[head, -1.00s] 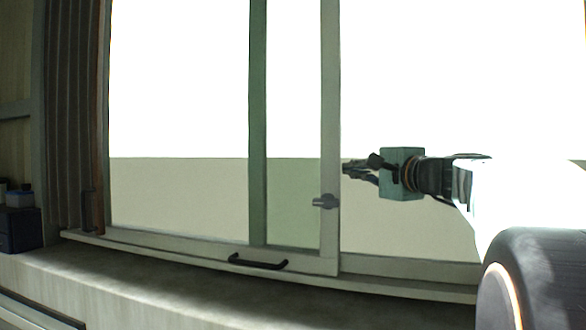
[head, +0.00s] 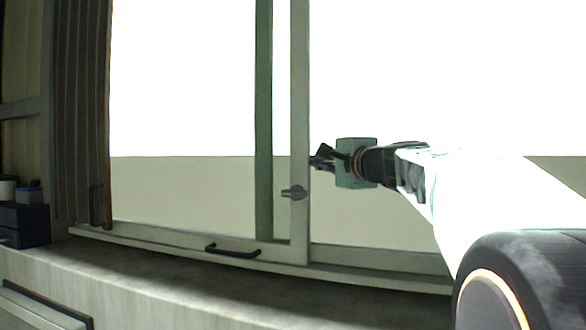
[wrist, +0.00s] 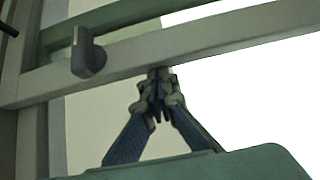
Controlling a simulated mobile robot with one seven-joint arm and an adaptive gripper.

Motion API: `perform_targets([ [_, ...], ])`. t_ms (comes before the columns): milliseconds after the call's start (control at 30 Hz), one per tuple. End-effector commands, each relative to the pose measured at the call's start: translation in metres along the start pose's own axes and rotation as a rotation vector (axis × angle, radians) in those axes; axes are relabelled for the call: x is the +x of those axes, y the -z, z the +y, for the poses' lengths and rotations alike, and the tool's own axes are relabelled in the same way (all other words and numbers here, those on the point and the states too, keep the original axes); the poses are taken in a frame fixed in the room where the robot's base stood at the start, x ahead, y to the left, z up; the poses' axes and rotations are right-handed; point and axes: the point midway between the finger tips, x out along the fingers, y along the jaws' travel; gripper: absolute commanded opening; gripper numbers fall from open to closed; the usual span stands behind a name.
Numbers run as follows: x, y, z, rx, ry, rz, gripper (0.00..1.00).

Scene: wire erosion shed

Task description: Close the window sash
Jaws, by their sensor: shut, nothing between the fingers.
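The window sash is a pale framed pane with a right stile (head: 300,120), which carries a grey latch knob (head: 293,192). A black bar handle (head: 232,251) is on its bottom rail. The window stands partly open, with an uncovered gap right of the stile. My gripper (head: 316,163) is shut and empty, at the stile's right edge a little above knob height. In the wrist view, the fingertips (wrist: 158,82) meet at the stile's edge and appear to touch it. The knob (wrist: 88,52) shows to their left there.
A green upright (head: 264,120) stands behind the glass, left of the stile. A brown folded curtain or shutter (head: 82,110) hangs at the left jamb. A sill (head: 180,275) runs below. Dark boxes with small jars (head: 22,222) are at far left.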

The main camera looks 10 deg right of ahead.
Motion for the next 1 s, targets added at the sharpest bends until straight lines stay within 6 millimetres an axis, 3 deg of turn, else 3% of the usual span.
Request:
perform_targets([
  [33,0.014,-0.02,0.002,0.001,0.0,-0.019,0.0],
  [100,0.028,-0.033,0.002,0.001,-0.002,-0.018,0.0],
  [400,0.072,-0.076,0.0,0.002,-0.003,-0.01,0.0],
  [600,0.086,-0.088,0.001,0.002,-0.003,-0.008,0.0],
  [1000,0.088,-0.091,0.0,0.001,-0.002,-0.008,0.0],
])
